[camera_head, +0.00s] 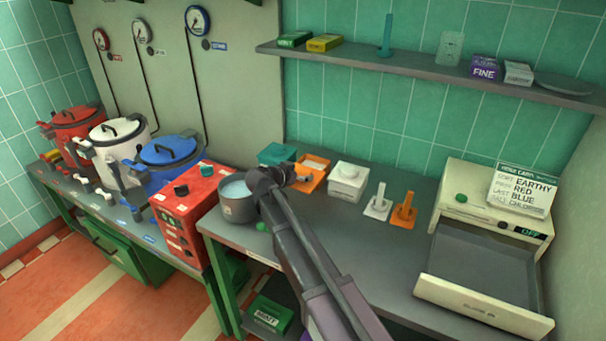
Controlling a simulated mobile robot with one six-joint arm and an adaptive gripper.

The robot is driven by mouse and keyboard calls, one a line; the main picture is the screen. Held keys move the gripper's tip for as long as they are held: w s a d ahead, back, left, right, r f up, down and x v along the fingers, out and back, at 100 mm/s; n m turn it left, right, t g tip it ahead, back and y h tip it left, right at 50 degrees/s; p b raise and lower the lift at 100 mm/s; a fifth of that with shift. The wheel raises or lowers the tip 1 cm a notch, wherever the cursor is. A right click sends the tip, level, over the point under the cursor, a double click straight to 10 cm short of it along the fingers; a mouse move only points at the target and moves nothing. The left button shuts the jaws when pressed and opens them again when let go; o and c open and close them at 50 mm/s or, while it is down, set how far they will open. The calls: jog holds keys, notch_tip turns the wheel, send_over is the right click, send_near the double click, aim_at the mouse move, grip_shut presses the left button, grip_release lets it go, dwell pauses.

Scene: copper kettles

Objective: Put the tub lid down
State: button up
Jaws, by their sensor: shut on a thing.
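My gripper (291,178) is at the end of my dark arm, over the bench just right of the grey pot. It is shut on what looks like the orange tub lid (309,185), though the grip itself is small and partly hidden. An orange tub (322,163) with a pale top or contents is right behind it. I cannot tell whether the lid touches the tub or the bench. A teal tub (277,153) stands behind to the left, and a white tub (348,184) with a knobbed lid stands to the right.
A grey pot (238,209) with pale liquid and a red control box (184,212) are left. White (376,207) and orange (404,213) upright-handled pieces stand right. A beige machine (492,209) has its drawer (482,306) out. Bench (350,240) between is mostly clear.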

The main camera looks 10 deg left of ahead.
jog(key=shift+w+r+p, duration=0.1)
jog(key=shift+r+p, duration=1.15)
jog(key=shift+a, duration=0.1)
dwell(0.5)
